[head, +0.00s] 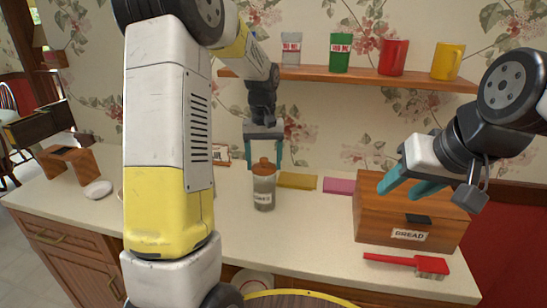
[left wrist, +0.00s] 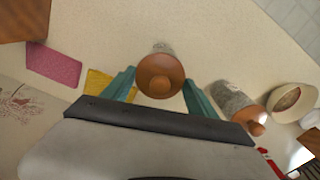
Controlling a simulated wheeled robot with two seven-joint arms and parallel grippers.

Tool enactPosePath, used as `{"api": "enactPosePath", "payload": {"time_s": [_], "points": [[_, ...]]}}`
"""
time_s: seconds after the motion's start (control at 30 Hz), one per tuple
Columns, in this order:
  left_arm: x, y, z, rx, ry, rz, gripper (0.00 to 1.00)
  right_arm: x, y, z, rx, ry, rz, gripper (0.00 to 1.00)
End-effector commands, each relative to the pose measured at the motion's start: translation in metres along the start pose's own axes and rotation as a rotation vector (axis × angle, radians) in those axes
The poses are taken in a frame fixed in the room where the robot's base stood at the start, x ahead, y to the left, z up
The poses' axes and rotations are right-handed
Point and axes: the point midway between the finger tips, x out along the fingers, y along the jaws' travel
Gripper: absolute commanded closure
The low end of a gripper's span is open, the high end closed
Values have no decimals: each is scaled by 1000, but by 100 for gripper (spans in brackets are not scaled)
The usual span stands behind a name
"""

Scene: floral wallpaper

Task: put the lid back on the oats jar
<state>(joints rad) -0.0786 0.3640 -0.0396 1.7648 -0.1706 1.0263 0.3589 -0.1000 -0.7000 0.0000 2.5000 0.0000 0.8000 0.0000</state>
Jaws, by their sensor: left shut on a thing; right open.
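The oats jar (head: 264,199) stands upright on the counter with a white label on its front. The brown lid (head: 263,167) with a round knob is at the jar's mouth; whether it is seated or just above the rim I cannot tell. My left gripper (head: 263,160) points down over the jar, shut on the lid. In the left wrist view the lid (left wrist: 161,77) lies between the teal fingers (left wrist: 160,90) and hides most of the jar below. My right gripper (head: 405,187) is open and empty above the bread box.
The wooden bread box (head: 375,210) stands right of the jar, with a red brush (head: 410,262) before it. Yellow (head: 297,181) and pink (head: 339,186) flat pieces lie behind. Another lidded jar (left wrist: 232,101) and a bowl (left wrist: 293,99) show nearby. A shelf (head: 350,78) holds cups.

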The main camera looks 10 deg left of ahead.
Motion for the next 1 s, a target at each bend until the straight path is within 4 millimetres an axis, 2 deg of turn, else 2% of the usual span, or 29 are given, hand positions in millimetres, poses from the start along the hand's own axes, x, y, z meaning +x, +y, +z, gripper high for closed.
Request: {"api": "enactPosePath", "payload": {"time_s": [0.47,0.5,0.6,0.8,0.87,1.0], "points": [[0,0,0,0,0,0,72,0,0,0,0,0,0,54],[0,0,0,0,0,0,25,0,0,0,0,0,0,54],[0,0,0,0,0,0,7,0,0,0,0,0,0,54],[0,0,0,0,0,0,7,0,0,0,0,0,0,54],[0,0,0,0,0,0,0,0,0,0,0,0,0,54],[0,0,0,0,0,0,0,0,0,0,0,0,0,54]]}}
